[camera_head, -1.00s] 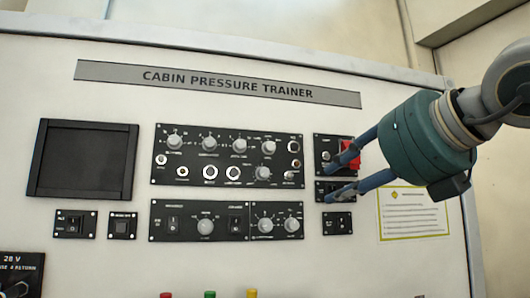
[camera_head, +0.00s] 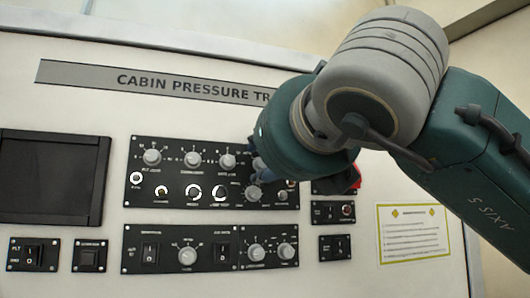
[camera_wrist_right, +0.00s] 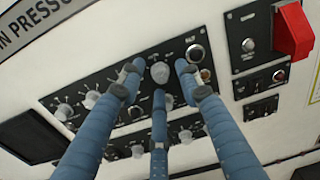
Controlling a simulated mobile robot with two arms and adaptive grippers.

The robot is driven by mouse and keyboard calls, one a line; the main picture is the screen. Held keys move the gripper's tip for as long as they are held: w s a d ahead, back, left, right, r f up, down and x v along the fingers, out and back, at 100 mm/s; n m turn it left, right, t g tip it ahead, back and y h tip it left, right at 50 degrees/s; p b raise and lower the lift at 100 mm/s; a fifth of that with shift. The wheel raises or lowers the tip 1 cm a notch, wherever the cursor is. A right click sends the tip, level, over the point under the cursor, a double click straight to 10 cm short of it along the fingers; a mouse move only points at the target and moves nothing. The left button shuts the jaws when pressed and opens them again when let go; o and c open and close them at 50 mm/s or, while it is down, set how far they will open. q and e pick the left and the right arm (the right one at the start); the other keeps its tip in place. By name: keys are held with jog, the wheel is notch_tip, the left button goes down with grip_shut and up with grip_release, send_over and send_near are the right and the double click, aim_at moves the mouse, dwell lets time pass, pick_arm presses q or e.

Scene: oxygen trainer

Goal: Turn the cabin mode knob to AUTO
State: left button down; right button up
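The upper black panel (camera_head: 172,203) carries a row of round grey knobs. In the right wrist view one grey knob (camera_wrist_right: 160,72), at the right end of the row, lies between the blue fingers of my right gripper (camera_wrist_right: 156,84). The fingers are spread around it; contact cannot be told. Its label is too small to read, so I cannot confirm that it is the cabin mode knob. In the head view my right gripper (camera_head: 262,176) hides most of this area. A lower grey knob (camera_head: 253,192) shows just below the fingers. My left gripper is not in view.
A raised red cover (camera_wrist_right: 293,30) stands out right of the fingers. A dark screen (camera_head: 50,178) is at the left. A lower black panel (camera_head: 212,248) with knobs and switches sits below. A paper notice (camera_head: 414,233) hangs at the right.

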jog(key=shift+w+a, duration=0.1)
jog(key=shift+w, duration=0.2)
jog(key=shift+c, duration=1)
grip_shut()
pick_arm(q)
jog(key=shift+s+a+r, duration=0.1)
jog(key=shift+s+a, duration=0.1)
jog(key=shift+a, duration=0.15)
